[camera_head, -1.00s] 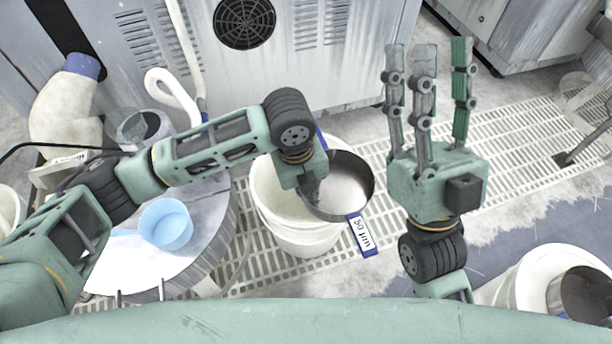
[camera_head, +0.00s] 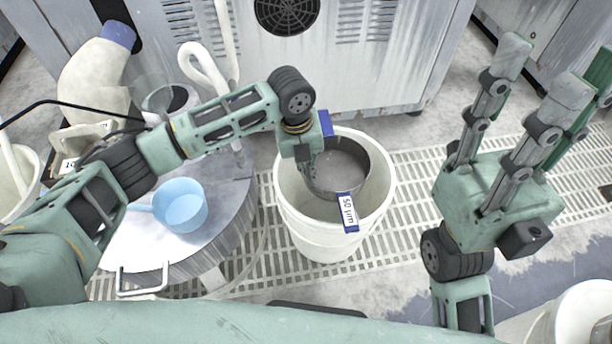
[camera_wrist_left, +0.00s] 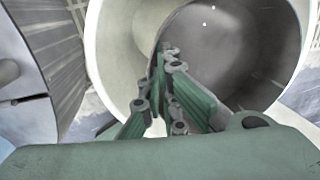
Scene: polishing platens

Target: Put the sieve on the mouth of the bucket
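The sieve (camera_head: 341,168) is a round metal cup with a grey mesh floor and blue tabs, one reading 50 µm. My left gripper (camera_head: 311,180) is shut on the left side of its wall. The sieve is over the mouth of the white bucket (camera_head: 381,200), within the rim's outline; I cannot tell whether it touches the rim. In the left wrist view, the gripper fingers (camera_wrist_left: 172,75) close on the wall of the sieve (camera_wrist_left: 235,45), with the bucket (camera_wrist_left: 112,50) around it. My right gripper (camera_head: 545,75) is open and empty, its fingers pointing up, right of the bucket.
A round metal platen (camera_head: 225,215) with a light blue scoop (camera_head: 181,206) stands left of the bucket. A machine cabinet (camera_head: 300,75) is behind. Another white container (camera_head: 580,320) is at the lower right. Floor grating (camera_head: 415,180) lies open between the bucket and my right gripper.

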